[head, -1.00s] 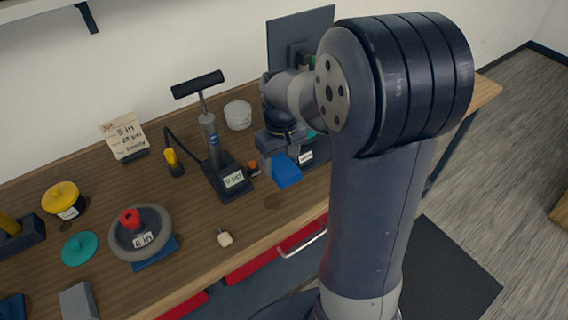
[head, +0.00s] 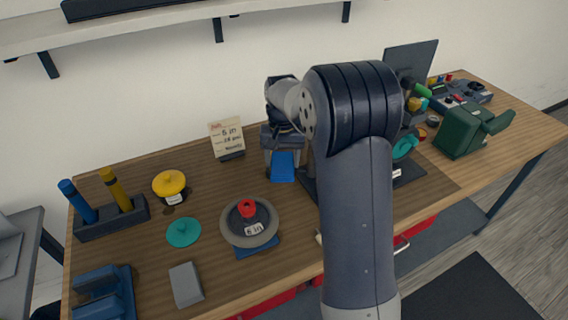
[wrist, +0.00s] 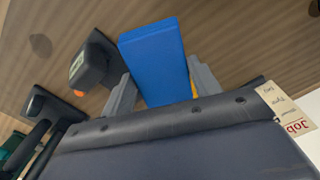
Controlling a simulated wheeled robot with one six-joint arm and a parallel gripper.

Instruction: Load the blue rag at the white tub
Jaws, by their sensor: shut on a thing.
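The blue rag (head: 283,167) is a flat, block-like blue piece held above the bench, to the right of the job card. My gripper (head: 282,150) is shut on it. In the wrist view the rag (wrist: 155,55) sticks out between the two grey fingers of my gripper (wrist: 163,85). The white tub does not show in either current view; my arm may cover it in the head view.
The pump base (wrist: 92,62) is close beside the rag in the wrist view. The job card (head: 228,137), yellow-lidded pot (head: 169,184), teal disc (head: 183,232), wheel (head: 235,232) and grey block (head: 186,284) stand left. A green case (head: 459,134) stands right.

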